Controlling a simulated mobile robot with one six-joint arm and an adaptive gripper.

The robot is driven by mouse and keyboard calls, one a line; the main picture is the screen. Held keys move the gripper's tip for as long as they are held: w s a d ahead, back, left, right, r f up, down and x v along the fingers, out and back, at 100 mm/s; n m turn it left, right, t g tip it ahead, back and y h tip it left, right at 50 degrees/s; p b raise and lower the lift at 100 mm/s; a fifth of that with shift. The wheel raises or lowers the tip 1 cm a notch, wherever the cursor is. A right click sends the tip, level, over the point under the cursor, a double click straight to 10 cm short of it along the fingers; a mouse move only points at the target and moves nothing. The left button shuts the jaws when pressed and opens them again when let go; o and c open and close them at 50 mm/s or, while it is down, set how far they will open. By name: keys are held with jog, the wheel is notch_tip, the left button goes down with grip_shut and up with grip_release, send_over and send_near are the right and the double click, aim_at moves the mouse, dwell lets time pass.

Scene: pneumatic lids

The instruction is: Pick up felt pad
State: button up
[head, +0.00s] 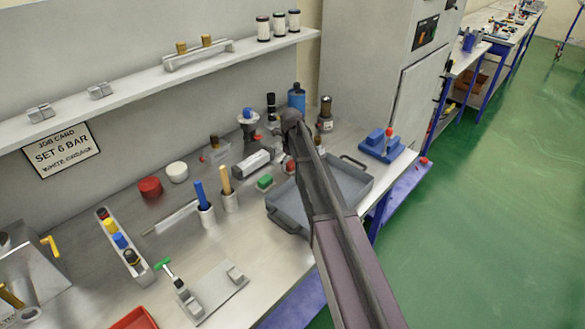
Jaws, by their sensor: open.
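I cannot pick out the felt pad for certain. A small green block (265,182) lies on the bench just left of the grey tray, and I cannot tell whether it is felt. A white round piece (177,172) and a red round piece (150,188) lie further left, near the wall. My arm reaches from the lower right up over the grey tray and ends in a dark joint above the back of the bench. I cannot make out my gripper's fingers. The arm hides part of the tray and what lies behind it.
The grey tray (290,223) stands at the bench's right end. Left of it are a pale block (252,163), two cups (206,214) with blue and orange handles, and a strip of coloured parts (122,243). A blue fixture (380,146) stands right. Bottles stand behind.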

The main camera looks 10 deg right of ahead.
aim_at(292, 162)
jog(key=shift+c, duration=0.2)
jog(key=c, duration=1)
jog(key=shift+r, duration=0.1)
notch_tip(292, 162, up, 10)
jog(key=p, duration=1)
